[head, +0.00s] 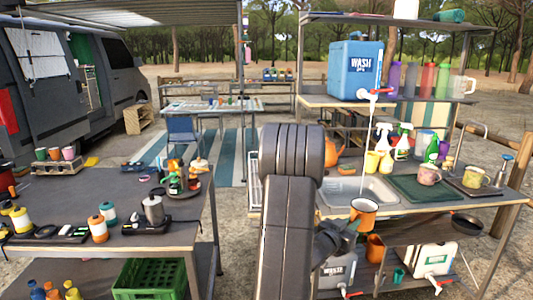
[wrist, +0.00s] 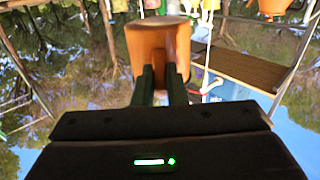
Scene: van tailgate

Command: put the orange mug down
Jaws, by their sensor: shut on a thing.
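The orange mug (head: 365,218) has a pale inside and hangs in front of the sink's front edge, with its opening visible from above. My gripper (head: 346,230) is at the left of it, partly hidden behind my arm. In the wrist view the orange mug (wrist: 150,45) fills the top middle, and the two dark green fingers of my gripper (wrist: 162,72) are shut on its handle side. I cannot tell whether the mug touches the counter edge.
The sink (head: 355,188) lies behind the mug, with a dark green mat (head: 415,188) to its right holding a patterned mug (head: 429,174). A blue wash container (head: 355,69) with a tap stands above. An orange container (head: 375,248) sits lower down. The left table (head: 160,250) is crowded.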

